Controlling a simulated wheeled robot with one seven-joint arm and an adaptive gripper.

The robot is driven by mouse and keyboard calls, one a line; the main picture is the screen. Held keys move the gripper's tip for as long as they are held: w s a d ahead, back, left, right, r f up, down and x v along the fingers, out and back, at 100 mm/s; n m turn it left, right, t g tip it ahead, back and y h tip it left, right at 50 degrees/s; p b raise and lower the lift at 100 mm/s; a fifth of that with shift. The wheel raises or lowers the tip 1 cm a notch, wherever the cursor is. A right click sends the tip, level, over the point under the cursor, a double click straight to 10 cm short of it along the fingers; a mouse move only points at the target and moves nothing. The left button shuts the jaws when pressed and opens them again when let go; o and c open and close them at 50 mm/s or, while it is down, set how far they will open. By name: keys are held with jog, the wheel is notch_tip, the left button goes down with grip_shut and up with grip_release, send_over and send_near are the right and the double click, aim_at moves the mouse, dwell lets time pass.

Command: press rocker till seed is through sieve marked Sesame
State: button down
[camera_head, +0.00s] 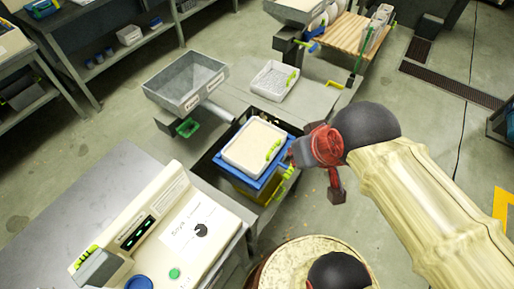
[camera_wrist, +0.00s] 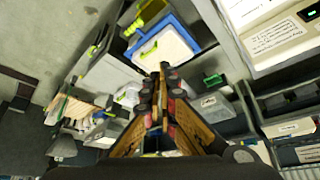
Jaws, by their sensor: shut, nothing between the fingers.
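A blue-framed sieve unit (camera_head: 215,160) holds a white tray (camera_head: 230,163) with a pale, flat fill and a yellow-green handle. The white tray also shows in the wrist view (camera_wrist: 172,50). A cream console (camera_head: 185,235) stands at the lower left, with dark displays, a green button (camera_head: 174,273), a blue round knob (camera_head: 138,283) and a paper label with a dial. I cannot make out a rocker or the word Sesame. My gripper (camera_wrist: 163,72) is shut and empty. In the head view my red gripper hangs in the air just right of the blue unit.
A grey hopper (camera_head: 185,84) with a small, unreadable label stands behind the unit. A white basket (camera_head: 275,80) sits on a grey bench to its right. A wooden slatted table (camera_head: 350,35) stands farther back. Floor at the right is mostly open. A round pale-topped drum is at the bottom.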

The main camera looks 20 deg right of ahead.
dwell(0.4)
jog(key=w+d+f+m+g+y, duration=0.1)
jog(key=w+d+f+m+g, duration=0.1)
jog(key=w+d+f+m, duration=0.5)
jog(key=w+d+f+m+g, duration=0.2)
jog(key=f+m, duration=0.3)
jog(key=f, duration=0.6)
jog(key=w+d+f+m+g+y, duration=0.1)
jog(key=w+d+f+m, duration=0.35)
jog(key=f+m, duration=0.35)
jog(key=w+d+f+m+t, duration=0.1)
jog(key=w+d+m, duration=0.1)
jog(key=w+m, duration=0.3)
jog(key=shift+w+d+f+m+h, duration=0.15)
jog(key=shift+d+f+m+h, duration=0.15)
jog(key=shift+m, duration=1.2)
